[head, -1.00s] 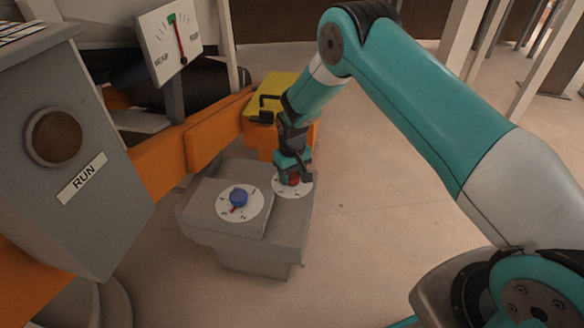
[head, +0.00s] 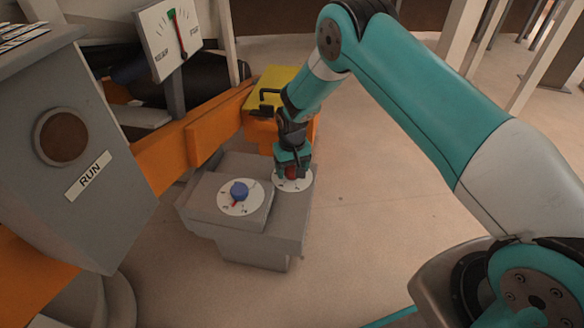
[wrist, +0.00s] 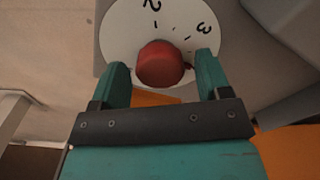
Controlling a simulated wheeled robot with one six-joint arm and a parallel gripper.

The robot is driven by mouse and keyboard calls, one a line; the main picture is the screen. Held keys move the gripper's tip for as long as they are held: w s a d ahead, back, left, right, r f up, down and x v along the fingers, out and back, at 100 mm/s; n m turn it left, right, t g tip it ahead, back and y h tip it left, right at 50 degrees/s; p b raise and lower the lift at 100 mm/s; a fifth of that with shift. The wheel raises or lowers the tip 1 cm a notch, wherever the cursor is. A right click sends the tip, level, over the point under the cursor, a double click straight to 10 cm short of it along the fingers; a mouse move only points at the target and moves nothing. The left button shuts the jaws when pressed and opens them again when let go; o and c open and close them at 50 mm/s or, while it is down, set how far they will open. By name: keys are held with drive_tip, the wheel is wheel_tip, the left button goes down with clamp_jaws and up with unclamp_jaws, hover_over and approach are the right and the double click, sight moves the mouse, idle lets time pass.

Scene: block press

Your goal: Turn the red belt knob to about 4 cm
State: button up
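The red belt knob (head: 291,172) stands on a white dial (head: 297,185) at the back right of the grey control box. In the wrist view the red knob (wrist: 160,65) sits between my two teal fingers, and its dial (wrist: 118,32) shows a 2 and a 3. My gripper (head: 292,168) is down at the knob. In the wrist view my gripper (wrist: 162,68) is open, with a visible gap on each side of the knob.
A blue knob (head: 239,190) on its own white dial stands on a raised block (head: 208,192), left of the red one. A grey RUN panel (head: 110,215) is at left. Open floor lies right.

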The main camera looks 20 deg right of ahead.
wheel_tip(320, 180, up, 17)
drive_tip(key=p, duration=0.6)
drive_tip(key=shift+r, duration=0.2)
wheel_tip(320, 180, up, 12)
drive_tip(key=f+n+y, duration=0.1)
drive_tip(key=n, duration=0.1)
hover_over(292, 170)
drive_tip(key=s+a, duration=0.3)
drive_tip(key=s, duration=0.3)
drive_tip(key=s+r+n+y, duration=0.1)
drive_tip(key=s+r, duration=0.7)
drive_tip(key=s+a+r+n+y, duration=0.1)
drive_tip(key=s+r+n, duration=0.15)
drive_tip(key=s, duration=0.75)
drive_tip(key=s+r+n+y, duration=0.1)
drive_tip(key=s+r, duration=0.2)
drive_tip(key=s, duration=0.7)
wheel_tip(292, 170, up, 34)
drive_tip(key=p, duration=3.4)
drive_tip(key=shift+a, duration=0.2)
